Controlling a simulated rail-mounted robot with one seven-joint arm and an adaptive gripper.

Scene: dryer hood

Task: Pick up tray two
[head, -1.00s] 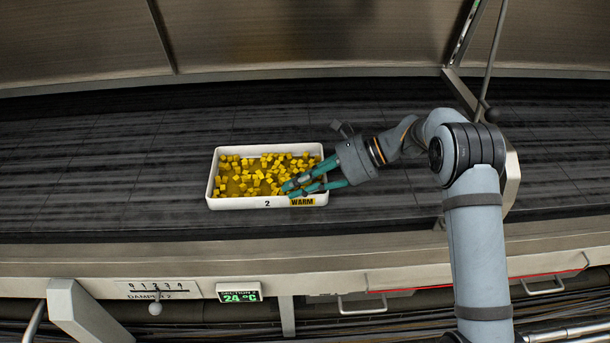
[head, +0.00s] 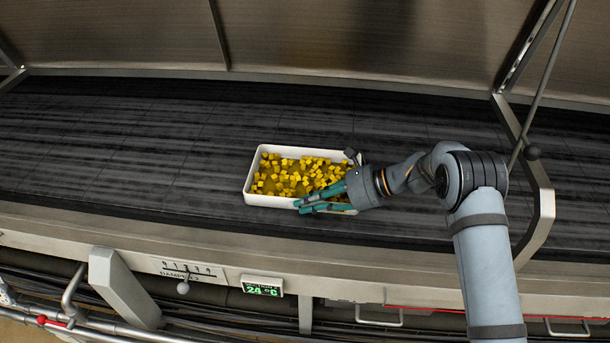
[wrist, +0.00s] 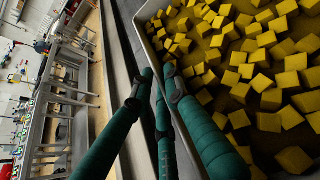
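Tray two (head: 250,182) is a white, shallow tray of yellow cubes on the dark belt, in the middle of the head view. Its front label is hidden by my fingers. My gripper (head: 300,207) is at the front wall, toward the right corner, its green fingers pointing left along the rim. In the wrist view, one finger of my gripper (wrist: 155,76) is inside the tray over the cubes, and the other two are outside the tray wall (wrist: 147,50). The fingertips are close together around the wall; whether they press on it cannot be told. The tray appears to rest on the belt.
A slanted metal frame (head: 543,205) stands right of my arm. A metal ledge (head: 220,240) with a damper scale and a temperature display (head: 262,286) runs along the belt's front. The belt (head: 110,150) is clear left of the tray.

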